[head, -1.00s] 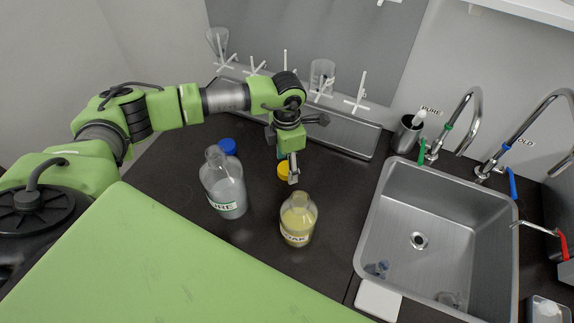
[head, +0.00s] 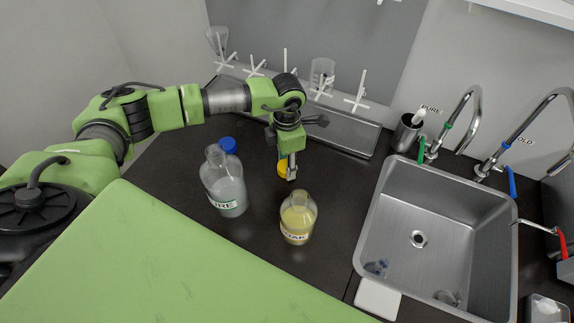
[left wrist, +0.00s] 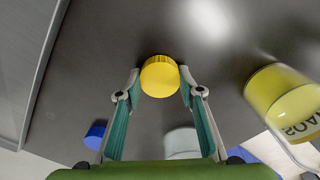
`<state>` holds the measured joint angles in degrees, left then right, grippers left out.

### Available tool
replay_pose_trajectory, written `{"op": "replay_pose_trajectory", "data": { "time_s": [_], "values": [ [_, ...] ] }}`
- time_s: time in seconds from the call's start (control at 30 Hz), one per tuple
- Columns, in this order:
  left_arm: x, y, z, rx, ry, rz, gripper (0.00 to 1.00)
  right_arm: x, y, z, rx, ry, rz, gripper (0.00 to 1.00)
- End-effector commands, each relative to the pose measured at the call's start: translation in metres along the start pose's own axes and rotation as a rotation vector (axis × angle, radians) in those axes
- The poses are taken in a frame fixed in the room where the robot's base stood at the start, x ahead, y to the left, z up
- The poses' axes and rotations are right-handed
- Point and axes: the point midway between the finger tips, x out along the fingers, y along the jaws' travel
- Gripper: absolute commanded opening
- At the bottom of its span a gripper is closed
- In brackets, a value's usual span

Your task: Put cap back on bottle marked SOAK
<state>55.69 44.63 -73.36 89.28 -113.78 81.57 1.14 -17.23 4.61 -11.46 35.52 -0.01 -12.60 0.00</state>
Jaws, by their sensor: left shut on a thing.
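The bottle marked SOAK (head: 297,221) stands uncapped on the dark counter with yellow liquid in it; it also shows at the right of the left wrist view (left wrist: 285,98). The yellow cap (head: 282,168) is behind and slightly left of this bottle, partly hidden by my fingers. My left gripper (head: 288,172) points down at the cap and is shut on it. In the left wrist view the cap (left wrist: 160,77) sits between my two fingertips. Whether it touches the counter is hard to tell. My right gripper is not in view.
A clear bottle marked PURE (head: 226,190) stands left of the SOAK bottle, with a blue cap (head: 228,145) behind it. A steel sink (head: 440,195) lies to the right. A drying rack with white pegs and a tray (head: 345,130) lies behind. Counter between the SOAK bottle and the sink is clear.

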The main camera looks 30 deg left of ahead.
Motion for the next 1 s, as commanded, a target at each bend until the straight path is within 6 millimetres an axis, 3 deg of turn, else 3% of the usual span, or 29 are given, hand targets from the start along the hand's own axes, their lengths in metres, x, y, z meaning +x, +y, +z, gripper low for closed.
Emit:
{"op": "replay_pose_trajectory", "data": {
  "time_s": [0.5, 0.93, 1.0],
  "values": [
    [-0.086, 0.001, 0.001, -0.001, -0.003, 0.002, 0.26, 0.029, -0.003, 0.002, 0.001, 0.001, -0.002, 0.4],
    [-0.097, 0.0, 0.0, 0.0, -0.001, 0.001, 0.26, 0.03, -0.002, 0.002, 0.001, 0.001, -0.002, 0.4],
    [-0.097, 0.0, 0.0, 0.0, -0.001, 0.001, 0.26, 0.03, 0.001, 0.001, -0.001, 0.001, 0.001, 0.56]
  ]
}}
